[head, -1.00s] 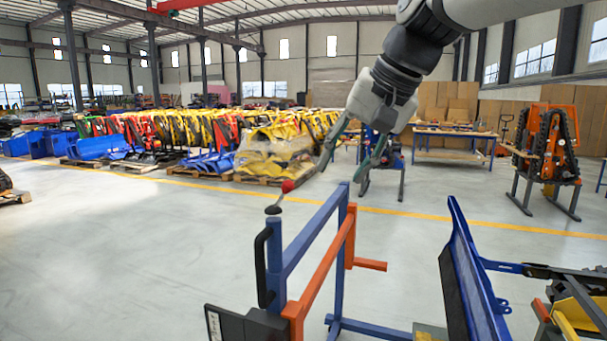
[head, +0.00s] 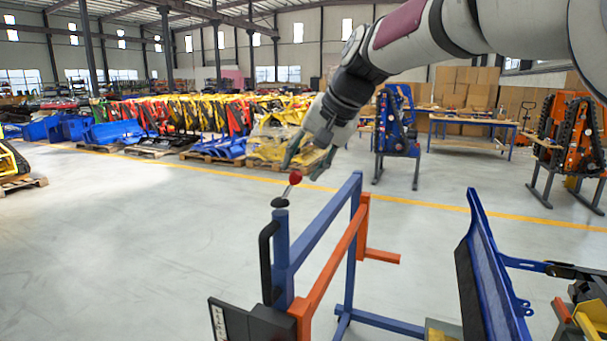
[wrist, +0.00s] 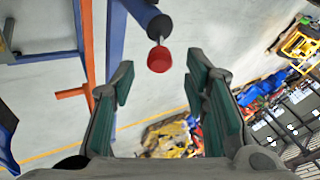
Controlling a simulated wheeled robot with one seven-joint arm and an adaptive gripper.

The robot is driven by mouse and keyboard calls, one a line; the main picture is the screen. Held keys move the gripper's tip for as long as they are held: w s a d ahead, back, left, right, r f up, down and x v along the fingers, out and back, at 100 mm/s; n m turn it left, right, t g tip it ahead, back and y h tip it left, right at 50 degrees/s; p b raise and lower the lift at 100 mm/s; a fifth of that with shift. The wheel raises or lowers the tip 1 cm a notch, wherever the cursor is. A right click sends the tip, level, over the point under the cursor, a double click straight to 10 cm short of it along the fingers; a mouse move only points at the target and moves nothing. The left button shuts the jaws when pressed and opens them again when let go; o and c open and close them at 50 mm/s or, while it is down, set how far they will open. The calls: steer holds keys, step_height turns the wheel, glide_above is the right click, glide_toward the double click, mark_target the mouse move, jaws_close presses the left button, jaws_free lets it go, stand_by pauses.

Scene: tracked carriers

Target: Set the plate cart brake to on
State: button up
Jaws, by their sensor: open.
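The plate cart is a blue frame (head: 318,232) with an orange bar (head: 333,262), standing at the lower middle of the head view. A short lever with a red knob (head: 295,178) rises, tilted, from a black disc on top of its left post. My gripper (head: 304,172) is open at the knob's upper right in the head view, pointing down. In the wrist view the red knob (wrist: 159,60) lies ahead, between the lines of the two green-padded fingers (wrist: 163,84) and just beyond their tips. No contact shows. The brake's marking is not readable.
A black handle (head: 266,262) and a dark box with a pale scale (head: 250,323) are on the cart's left side. A blue plate (head: 492,270) stands to the right. Open floor (head: 130,240) lies left. Palletised machines are far behind.

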mark_target(298, 174)
steer(key=shift+x, duration=1.7)
jaws_close()
